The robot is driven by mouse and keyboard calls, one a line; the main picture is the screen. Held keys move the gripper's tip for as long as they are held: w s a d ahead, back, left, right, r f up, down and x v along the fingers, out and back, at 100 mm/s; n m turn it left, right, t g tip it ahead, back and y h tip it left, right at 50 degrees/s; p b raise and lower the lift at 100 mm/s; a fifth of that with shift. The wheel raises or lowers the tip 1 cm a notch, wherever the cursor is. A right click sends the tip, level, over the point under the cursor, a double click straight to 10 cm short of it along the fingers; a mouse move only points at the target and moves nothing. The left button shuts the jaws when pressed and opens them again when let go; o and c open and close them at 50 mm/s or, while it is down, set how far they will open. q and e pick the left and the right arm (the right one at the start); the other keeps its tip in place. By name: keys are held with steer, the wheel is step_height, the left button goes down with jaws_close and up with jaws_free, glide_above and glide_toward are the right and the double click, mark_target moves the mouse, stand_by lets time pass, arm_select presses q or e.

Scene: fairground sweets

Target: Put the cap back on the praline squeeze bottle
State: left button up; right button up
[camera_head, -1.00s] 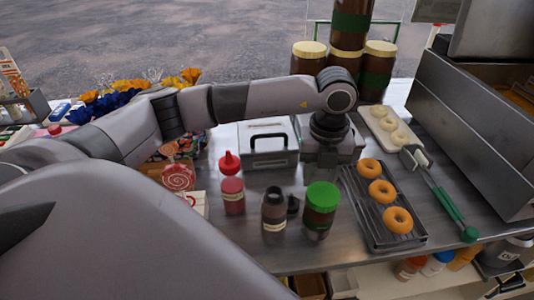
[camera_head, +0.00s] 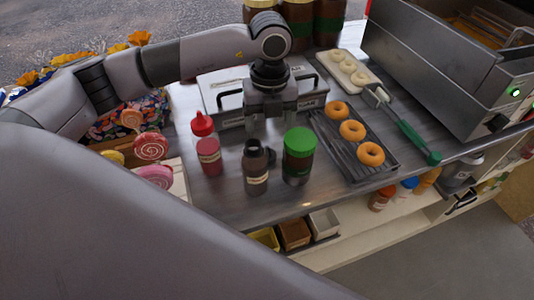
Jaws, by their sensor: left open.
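The praline squeeze bottle (camera_head: 256,173) looks to be the dark brown one with a pale label, upright on the steel counter. Its dark neck shows no cap on it. A small dark piece, likely the cap (camera_head: 271,156), shows close behind the bottle's right side, partly hidden; I cannot tell if they touch. My left gripper (camera_head: 270,122) points down behind the bottle, its fingers apart with nothing seen between them. It appears above or just behind the dark piece. My right gripper is not in view.
A green-lidded jar (camera_head: 298,160) stands close right of the bottle. A red bottle (camera_head: 209,158) and red nozzle top (camera_head: 202,124) are left. A metal case (camera_head: 225,88) lies behind the gripper. A doughnut rack (camera_head: 338,153) is right. The front counter strip is clear.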

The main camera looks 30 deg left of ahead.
arm_select(q)
steer(key=shift+f, duration=0.9)
steer(key=f, duration=0.1)
steer(key=f+p, duration=0.1)
steer(key=f, duration=0.2)
steer(key=shift+s+a, duration=0.1)
steer(key=shift+s, duration=0.25)
steer(key=shift+f, duration=0.65)
steer(key=shift+c, duration=0.3)
steer(key=c, duration=1)
steer(key=shift+c, duration=0.2)
steer(key=shift+r, duration=0.1)
step_height(320, 180, up, 20)
steer(key=b, duration=0.1)
